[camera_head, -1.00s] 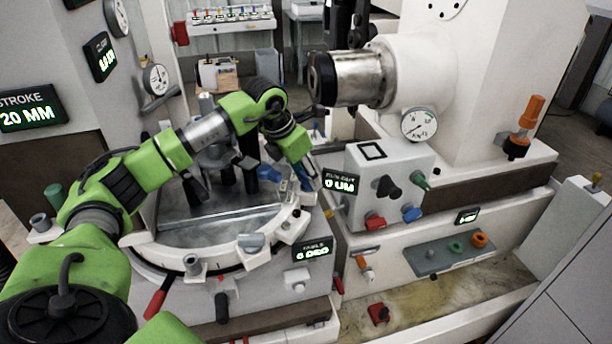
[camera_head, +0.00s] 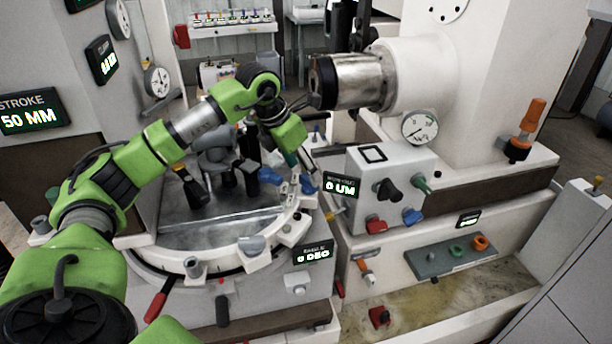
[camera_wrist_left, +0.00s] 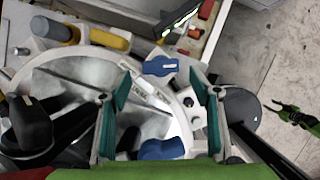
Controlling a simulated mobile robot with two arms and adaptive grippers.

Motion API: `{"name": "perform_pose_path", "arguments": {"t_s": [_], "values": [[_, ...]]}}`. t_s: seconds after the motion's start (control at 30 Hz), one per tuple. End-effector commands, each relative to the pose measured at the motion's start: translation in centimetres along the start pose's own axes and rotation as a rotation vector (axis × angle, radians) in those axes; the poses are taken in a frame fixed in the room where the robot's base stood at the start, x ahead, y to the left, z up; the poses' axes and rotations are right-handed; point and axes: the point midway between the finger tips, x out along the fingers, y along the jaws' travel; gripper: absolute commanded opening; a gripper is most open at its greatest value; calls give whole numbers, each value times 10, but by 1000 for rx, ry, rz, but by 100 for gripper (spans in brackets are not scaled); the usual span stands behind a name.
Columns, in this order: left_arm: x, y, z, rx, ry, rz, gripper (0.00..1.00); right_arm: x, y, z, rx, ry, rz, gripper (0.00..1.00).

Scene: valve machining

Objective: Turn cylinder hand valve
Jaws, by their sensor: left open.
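My left gripper (camera_head: 301,184) hangs over the right rim of the round table (camera_head: 170,257) in the head view. In the left wrist view its two teal fingers (camera_wrist_left: 161,84) are spread wide with nothing clamped between them. A blue lever-type handle (camera_wrist_left: 160,66) with a white mark lies below and between the fingertips. A second blue handle (camera_wrist_left: 162,149) shows nearer the palm, partly hidden by the gripper. Neither is labelled, so I cannot tell which is the cylinder hand valve.
The spindle (camera_head: 352,80) juts out above and right of my left gripper. A control box (camera_head: 372,180) with black, red and blue knobs stands close on the right. Black clamps (camera_head: 247,172) rise from the table. The stroke display (camera_head: 30,113) reads 50 MM.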

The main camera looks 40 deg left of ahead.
Motion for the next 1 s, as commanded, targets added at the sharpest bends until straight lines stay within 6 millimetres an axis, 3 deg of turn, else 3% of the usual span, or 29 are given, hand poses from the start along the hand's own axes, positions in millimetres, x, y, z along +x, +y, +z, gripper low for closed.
{"name": "perform_pose_path", "arguments": {"t_s": [0.1,0.3,1.0], "values": [[-20,0,0,0,-2,1,57,0,-1,0,0,0,-1,39],[-34,0,0,0,-1,0,57,0,-1,0,0,0,-1,39],[-35,0,0,0,1,-1,57,0,-4,-1,2,2,-4,39]]}}
